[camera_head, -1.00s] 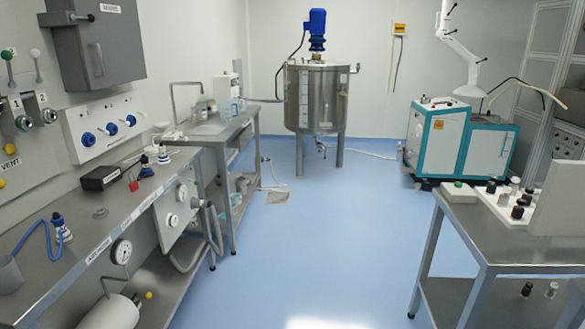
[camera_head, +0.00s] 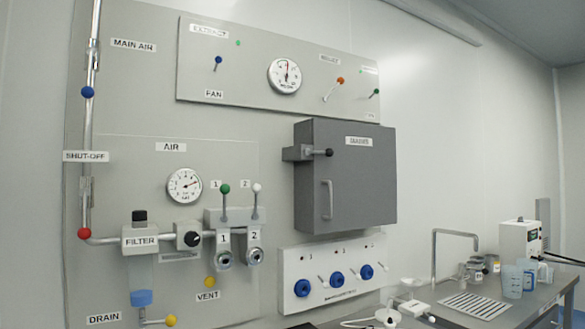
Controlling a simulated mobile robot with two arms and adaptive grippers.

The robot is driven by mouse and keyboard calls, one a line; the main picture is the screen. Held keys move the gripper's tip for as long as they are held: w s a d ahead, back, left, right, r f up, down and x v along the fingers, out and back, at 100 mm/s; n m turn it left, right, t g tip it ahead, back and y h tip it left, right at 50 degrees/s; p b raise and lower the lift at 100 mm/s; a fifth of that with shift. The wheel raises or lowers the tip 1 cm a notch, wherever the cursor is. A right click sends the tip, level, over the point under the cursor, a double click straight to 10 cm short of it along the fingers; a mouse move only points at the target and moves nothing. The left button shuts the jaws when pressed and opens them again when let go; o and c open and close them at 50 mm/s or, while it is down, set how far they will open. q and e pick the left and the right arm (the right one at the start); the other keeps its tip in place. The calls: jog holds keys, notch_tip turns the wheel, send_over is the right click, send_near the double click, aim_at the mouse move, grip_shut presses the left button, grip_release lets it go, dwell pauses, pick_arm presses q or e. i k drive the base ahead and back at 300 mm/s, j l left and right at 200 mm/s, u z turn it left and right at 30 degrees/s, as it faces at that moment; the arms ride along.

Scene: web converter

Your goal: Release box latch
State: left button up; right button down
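A dark grey wall box (camera_head: 345,178) hangs on the wall right of centre, with a small label plate near the top of its front. A latch with a black knob (camera_head: 328,152) sits at the upper left edge of its door, on a grey block. A vertical handle (camera_head: 327,200) is on the door below the latch. The door looks closed. Neither of my grippers is in view.
An air panel (camera_head: 200,230) with gauge, filter and valve levers is left of the box. A fan panel (camera_head: 285,75) is above it. A white panel with blue knobs (camera_head: 335,280) is just below. A bench with a sink tap (camera_head: 455,236) and containers is at the right.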

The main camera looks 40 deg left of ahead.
aim_at(328, 152)
jog(key=i+j+u, duration=0.15)
jog(key=i+u, duration=0.65)
jog(key=i+l+u, duration=0.1)
jog(key=i+u, duration=0.25)
jog(key=i, duration=0.15)
